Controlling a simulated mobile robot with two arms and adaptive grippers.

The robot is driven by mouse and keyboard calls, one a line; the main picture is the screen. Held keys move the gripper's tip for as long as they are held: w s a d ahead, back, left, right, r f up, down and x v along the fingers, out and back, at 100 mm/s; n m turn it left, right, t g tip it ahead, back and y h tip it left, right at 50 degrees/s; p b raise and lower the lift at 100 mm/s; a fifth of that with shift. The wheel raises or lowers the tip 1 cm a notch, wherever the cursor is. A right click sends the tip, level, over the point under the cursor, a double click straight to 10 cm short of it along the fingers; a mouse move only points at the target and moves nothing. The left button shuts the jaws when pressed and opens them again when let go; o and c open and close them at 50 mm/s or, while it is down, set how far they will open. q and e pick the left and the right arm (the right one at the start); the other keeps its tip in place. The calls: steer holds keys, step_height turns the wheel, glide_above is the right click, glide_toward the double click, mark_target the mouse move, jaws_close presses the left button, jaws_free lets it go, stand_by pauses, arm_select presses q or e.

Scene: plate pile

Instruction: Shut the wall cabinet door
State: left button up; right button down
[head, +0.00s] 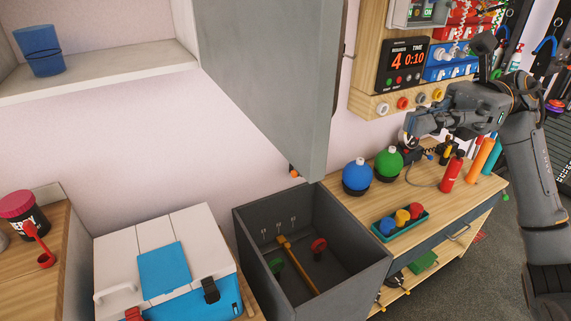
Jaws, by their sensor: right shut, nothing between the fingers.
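The wall cabinet (110,74) is at the upper left, with its pale shelf exposed and a blue cup (41,50) standing on it. Its grey door (265,75) stands open, jutting out toward me in the upper middle. The top of the door is cut off by the frame. My right gripper (409,133) is shut and empty. It is to the right of the door in the picture, apart from it, in front of the wooden panel and over the workbench. My left gripper is not in view.
Below are a white and blue cooler (195,235), a dark open bin (350,255) with tools inside, and a workbench (415,190) carrying blue and green round bottles, a red bottle (452,172) and a small tray. A timer panel (403,66) hangs behind my right arm.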

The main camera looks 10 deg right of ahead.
steer(key=p+x, duration=0.6)
steer(key=x, duration=0.7)
steer(key=shift+s+f, duration=0.2)
steer(key=shift+f, duration=0.05)
steer(key=shift+d, duration=0.15)
